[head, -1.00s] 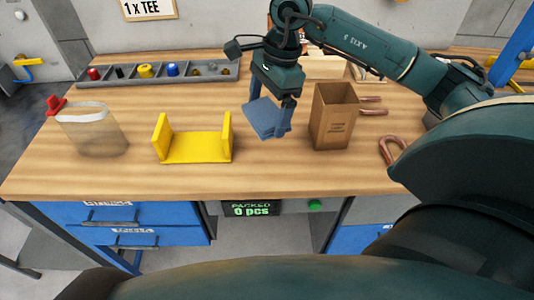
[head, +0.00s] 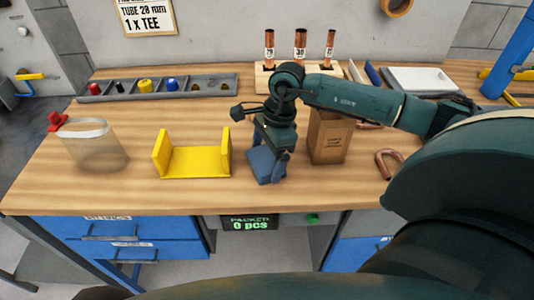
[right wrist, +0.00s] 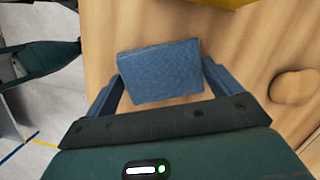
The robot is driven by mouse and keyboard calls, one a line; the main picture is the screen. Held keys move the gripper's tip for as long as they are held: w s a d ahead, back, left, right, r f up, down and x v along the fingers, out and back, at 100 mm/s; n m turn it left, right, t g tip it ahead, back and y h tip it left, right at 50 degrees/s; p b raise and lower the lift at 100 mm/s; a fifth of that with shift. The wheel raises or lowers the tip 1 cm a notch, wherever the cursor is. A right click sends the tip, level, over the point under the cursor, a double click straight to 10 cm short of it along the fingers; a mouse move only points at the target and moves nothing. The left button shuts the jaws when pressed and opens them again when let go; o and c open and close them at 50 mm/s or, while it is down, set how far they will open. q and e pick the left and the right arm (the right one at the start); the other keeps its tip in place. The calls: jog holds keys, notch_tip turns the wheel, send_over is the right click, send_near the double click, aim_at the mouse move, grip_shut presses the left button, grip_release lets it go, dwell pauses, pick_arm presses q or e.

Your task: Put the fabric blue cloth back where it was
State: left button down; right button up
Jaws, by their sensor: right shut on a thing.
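The blue cloth (head: 265,167) is a folded square between the yellow holder and the cardboard box, near the bench's front edge in the head view. My right gripper (head: 269,158) points down and is shut on it. In the right wrist view the cloth (right wrist: 160,72) lies between the two fingers (right wrist: 160,86). I cannot tell whether the cloth touches the wooden bench top or hangs just above it.
The yellow U-shaped holder (head: 196,162) stands left of the cloth, the cardboard box (head: 330,138) right. A clear red-capped container (head: 90,146) stands farther left. A grey parts tray (head: 160,87) and copper tubes in a wooden block (head: 266,82) are behind. Copper bends lie right.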

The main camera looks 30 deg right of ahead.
pick_arm(q)
jog(key=shift+f, duration=0.1)
pick_arm(e)
jog(key=shift+f+b, duration=0.25)
jog(key=shift+b, duration=0.05)
jog(key=o, duration=1)
jog(key=shift+r, duration=0.1)
pick_arm(q)
jog(key=shift+d, duration=0.1)
pick_arm(e)
jog(key=shift+o, duration=0.2)
jog(key=shift+r+p, duration=0.15)
jog(key=shift+p, duration=0.15)
pick_arm(q)
jog(key=shift+w+d+h+b, duration=0.1)
jog(key=shift+d+h+b, duration=0.2)
jog(key=shift+b, duration=0.6)
pick_arm(e)
jog(key=v, duration=1.2)
pick_arm(q)
jog(key=shift+f, duration=0.1)
